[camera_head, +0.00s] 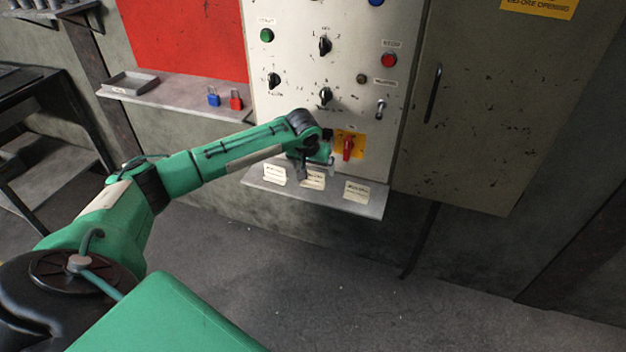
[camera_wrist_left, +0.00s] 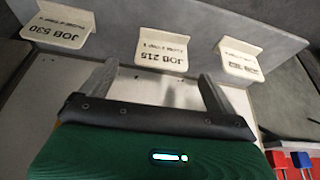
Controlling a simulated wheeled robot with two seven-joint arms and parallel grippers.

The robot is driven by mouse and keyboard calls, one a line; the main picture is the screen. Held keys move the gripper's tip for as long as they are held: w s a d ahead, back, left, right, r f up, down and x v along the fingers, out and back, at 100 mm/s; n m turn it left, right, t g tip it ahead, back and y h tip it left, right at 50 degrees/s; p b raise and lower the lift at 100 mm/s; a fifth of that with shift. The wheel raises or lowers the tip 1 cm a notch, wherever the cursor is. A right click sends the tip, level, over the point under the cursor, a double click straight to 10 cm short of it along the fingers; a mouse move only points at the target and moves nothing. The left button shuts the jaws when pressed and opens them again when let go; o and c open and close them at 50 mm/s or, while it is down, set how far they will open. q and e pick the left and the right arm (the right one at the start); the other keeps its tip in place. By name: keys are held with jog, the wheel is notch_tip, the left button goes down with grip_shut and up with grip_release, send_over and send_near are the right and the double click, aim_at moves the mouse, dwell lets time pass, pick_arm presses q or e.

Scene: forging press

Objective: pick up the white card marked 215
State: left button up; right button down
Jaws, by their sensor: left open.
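The white card marked JOB 215 (camera_wrist_left: 165,46) stands in the middle of three cards in the left wrist view, with its lettering upside down. In the head view the middle card (camera_head: 314,181) sits on the grey ledge (camera_head: 330,201) under the control panel, partly hidden by my left gripper (camera_head: 314,170). In the left wrist view my left gripper (camera_wrist_left: 157,78) is open, its two fingers apart and nothing between them. The card is beyond the fingertips, roughly between their lines. Whether they touch it I cannot tell. My right gripper is not in view.
A JOB 530 card (camera_wrist_left: 57,33) and a third card (camera_wrist_left: 239,58) flank the middle one. A red switch (camera_head: 348,147) on a yellow plate is close by my gripper. Blue (camera_head: 213,97) and red (camera_head: 236,99) padlocks are by the shelf at left.

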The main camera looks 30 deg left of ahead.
aim_at(313, 174)
pick_arm(q)
jog(key=shift+w+f, duration=0.1)
jog(key=shift+f, duration=0.2)
jog(key=p+x, duration=0.1)
jog(key=x, duration=0.3)
jog(key=shift+a+f, duration=0.15)
jog(key=shift+f, duration=0.25)
jog(key=shift+c, duration=1.3)
jog(key=c, duration=0.8)
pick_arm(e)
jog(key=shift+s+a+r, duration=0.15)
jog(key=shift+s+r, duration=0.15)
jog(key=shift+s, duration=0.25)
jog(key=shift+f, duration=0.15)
